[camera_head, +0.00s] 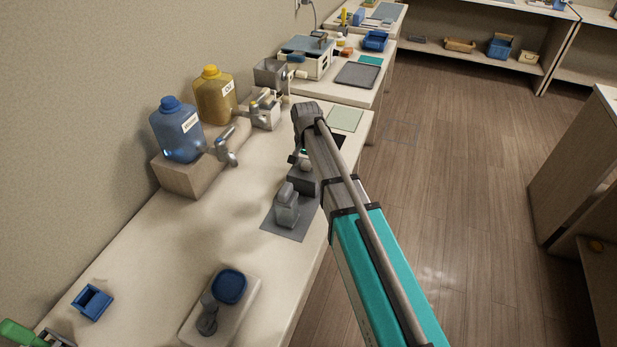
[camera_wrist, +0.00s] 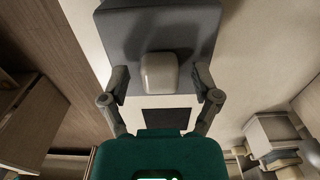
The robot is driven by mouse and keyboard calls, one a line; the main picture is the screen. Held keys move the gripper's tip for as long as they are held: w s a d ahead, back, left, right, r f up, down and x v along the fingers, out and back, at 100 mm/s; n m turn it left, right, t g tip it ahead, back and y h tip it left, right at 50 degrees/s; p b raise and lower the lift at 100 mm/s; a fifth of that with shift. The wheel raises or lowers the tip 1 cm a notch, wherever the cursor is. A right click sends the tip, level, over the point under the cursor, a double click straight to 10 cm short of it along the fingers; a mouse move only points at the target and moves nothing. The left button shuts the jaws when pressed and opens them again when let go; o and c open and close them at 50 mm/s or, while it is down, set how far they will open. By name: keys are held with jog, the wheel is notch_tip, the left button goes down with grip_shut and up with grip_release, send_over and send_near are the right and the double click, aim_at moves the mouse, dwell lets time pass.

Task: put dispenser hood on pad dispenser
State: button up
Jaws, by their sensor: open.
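A dark grey block with a pale rounded knob, which looks like the dispenser hood (camera_head: 303,184), stands under my gripper (camera_head: 299,158) near the counter's front edge. In the wrist view the hood (camera_wrist: 112,28) fills the top middle, with its knob (camera_wrist: 159,73) between my fingers. My gripper (camera_wrist: 160,76) is open, with one finger on each side of the knob and a visible gap to both. A grey upright piece, possibly the pad dispenser (camera_head: 287,207), stands on a grey mat nearer the head camera. My arm partly hides the hood in the head view.
A blue jug (camera_head: 178,133) and a yellow jug (camera_head: 213,95) with taps stand along the wall. A tray with a blue cup (camera_head: 229,287) and a small blue box (camera_head: 92,302) lie nearer the camera. The counter (camera_head: 150,250) is bare between them and the mat.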

dwell(0.6)
grip_shut()
